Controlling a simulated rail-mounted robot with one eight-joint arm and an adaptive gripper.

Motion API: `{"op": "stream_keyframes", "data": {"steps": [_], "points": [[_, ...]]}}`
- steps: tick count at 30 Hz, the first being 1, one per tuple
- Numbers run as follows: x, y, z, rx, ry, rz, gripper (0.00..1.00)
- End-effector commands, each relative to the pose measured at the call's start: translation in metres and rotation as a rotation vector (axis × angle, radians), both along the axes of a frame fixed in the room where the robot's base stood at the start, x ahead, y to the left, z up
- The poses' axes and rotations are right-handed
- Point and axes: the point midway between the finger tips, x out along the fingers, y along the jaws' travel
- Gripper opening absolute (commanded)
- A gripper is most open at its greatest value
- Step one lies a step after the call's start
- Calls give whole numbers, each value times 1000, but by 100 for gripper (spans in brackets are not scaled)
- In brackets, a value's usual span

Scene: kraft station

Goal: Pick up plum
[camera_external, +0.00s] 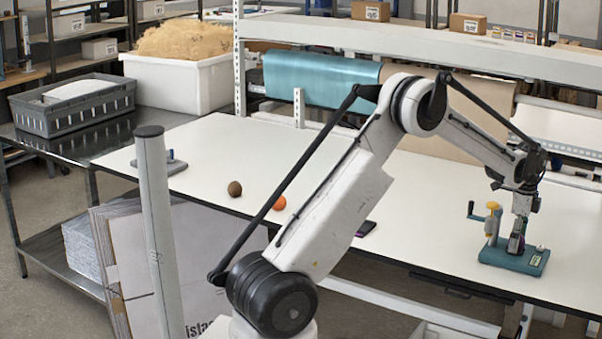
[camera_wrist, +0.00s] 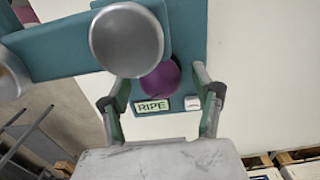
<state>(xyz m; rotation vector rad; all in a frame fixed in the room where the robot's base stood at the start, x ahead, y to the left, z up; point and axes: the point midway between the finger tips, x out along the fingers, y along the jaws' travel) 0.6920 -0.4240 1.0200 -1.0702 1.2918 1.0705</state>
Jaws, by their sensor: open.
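The purple plum (camera_wrist: 161,80) sits on the teal base of a bench device, partly hidden under a round silver disc (camera_wrist: 127,40). A label reading RIPE (camera_wrist: 152,107) is just on the near side of it. My gripper (camera_wrist: 162,85) is open, with one finger on each side of the plum; I cannot tell whether they touch it. In the external view my gripper (camera_external: 517,236) points down over the teal device (camera_external: 512,260) at the right of the table. The plum cannot be made out clearly there.
The device has a yellow-topped post (camera_external: 492,215) with a side handle, close left of my gripper. A brown round fruit (camera_external: 235,189), an orange one (camera_external: 279,202) and a dark phone-like item (camera_external: 366,229) lie farther left. The white table (camera_external: 420,215) is otherwise mostly clear.

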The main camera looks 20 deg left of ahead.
Motion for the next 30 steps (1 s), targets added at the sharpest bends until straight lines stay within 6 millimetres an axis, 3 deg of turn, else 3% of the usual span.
{"op": "stream_keyframes", "data": {"steps": [3, 15, 23, 30], "points": [[0, 0, 0, 0, 0, 0, 61], [0, 0, 1, 0, 0, 0, 7], [0, 0, 5, 0, 0, 0, 7], [0, 0, 41, 0, 0, 0, 7]]}}
